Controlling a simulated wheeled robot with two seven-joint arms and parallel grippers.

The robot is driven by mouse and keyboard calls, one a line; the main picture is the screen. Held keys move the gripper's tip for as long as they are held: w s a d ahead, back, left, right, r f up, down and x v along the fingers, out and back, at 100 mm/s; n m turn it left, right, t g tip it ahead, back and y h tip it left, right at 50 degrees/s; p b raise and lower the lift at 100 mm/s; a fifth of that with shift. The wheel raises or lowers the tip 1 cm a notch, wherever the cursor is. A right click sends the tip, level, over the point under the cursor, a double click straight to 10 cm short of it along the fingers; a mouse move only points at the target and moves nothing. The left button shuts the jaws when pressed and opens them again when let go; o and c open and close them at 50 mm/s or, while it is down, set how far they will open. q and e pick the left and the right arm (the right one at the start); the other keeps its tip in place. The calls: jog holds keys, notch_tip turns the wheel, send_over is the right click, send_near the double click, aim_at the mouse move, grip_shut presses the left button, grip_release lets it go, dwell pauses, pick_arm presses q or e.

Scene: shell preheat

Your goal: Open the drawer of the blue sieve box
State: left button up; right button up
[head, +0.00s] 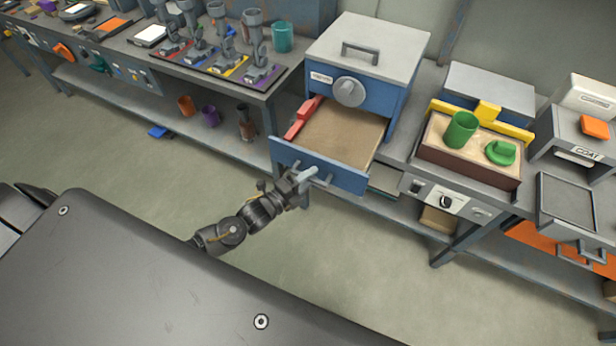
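The blue sieve box (384,100) stands on the bench with a grey lid and a round grey knob on its front. Its drawer (345,172) is pulled well out towards me, showing a tan bottom and a red object (303,117) along its left side. My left gripper (306,178) is at the drawer's front and appears shut on the grey drawer handle (322,180). The gripper partly hides the handle. My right gripper is not in view.
Left of the box, several grey tools stand on coloured mats near a teal cup (282,37). To the right is a sand tray (427,160) with a green cup (461,130) and green piece (500,152). The floor before the bench is clear.

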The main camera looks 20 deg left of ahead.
pick_arm(q)
jog(key=b+v, duration=0.2)
jog(key=v, duration=0.9)
jog(key=shift+w, duration=0.1)
dwell(0.5)
